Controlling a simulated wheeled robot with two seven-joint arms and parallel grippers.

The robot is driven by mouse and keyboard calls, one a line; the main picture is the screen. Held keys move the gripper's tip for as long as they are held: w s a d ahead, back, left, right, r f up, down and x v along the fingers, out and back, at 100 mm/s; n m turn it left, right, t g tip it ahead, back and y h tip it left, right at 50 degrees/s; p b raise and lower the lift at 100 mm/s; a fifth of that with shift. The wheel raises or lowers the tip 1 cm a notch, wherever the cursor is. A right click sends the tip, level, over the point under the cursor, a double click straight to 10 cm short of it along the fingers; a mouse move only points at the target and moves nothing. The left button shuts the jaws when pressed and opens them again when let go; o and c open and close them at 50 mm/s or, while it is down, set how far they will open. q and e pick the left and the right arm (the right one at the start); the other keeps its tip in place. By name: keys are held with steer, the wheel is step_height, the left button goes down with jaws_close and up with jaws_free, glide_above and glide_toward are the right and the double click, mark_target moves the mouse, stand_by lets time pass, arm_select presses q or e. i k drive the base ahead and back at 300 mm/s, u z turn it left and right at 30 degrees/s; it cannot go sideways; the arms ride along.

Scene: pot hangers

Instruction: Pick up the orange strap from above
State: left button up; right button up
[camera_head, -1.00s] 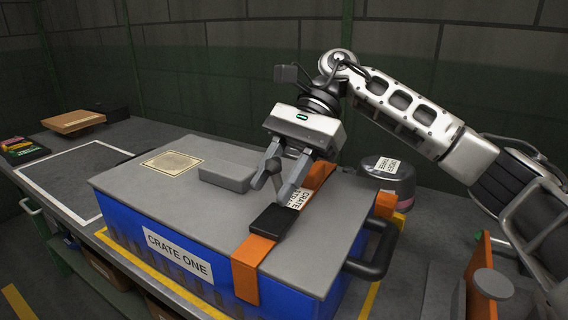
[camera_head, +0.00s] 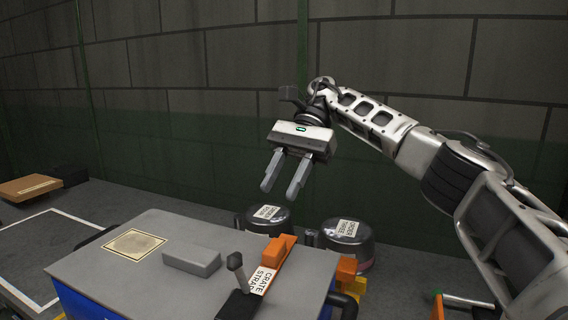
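The orange strap (camera_head: 277,248) lies across the grey lid of the crate (camera_head: 110,272), with a white label (camera_head: 262,280) on it. A black buckle (camera_head: 238,305) sits on the strap, and a short grey lever (camera_head: 236,266) stands up from it, tilted. The strap's near part is below the picture. My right gripper (camera_head: 279,191) is open and empty, fingers pointing down, raised above and behind the strap and apart from it. My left gripper is not in view.
Two dark lidded pots, one (camera_head: 262,219) behind the crate and one (camera_head: 346,242) to its right, stand close to the strap's far end. A grey block (camera_head: 191,262) lies on the lid left of the strap. A brown box (camera_head: 27,188) sits far left.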

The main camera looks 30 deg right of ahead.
mark_target(240, 305)
steer(key=k, duration=1)
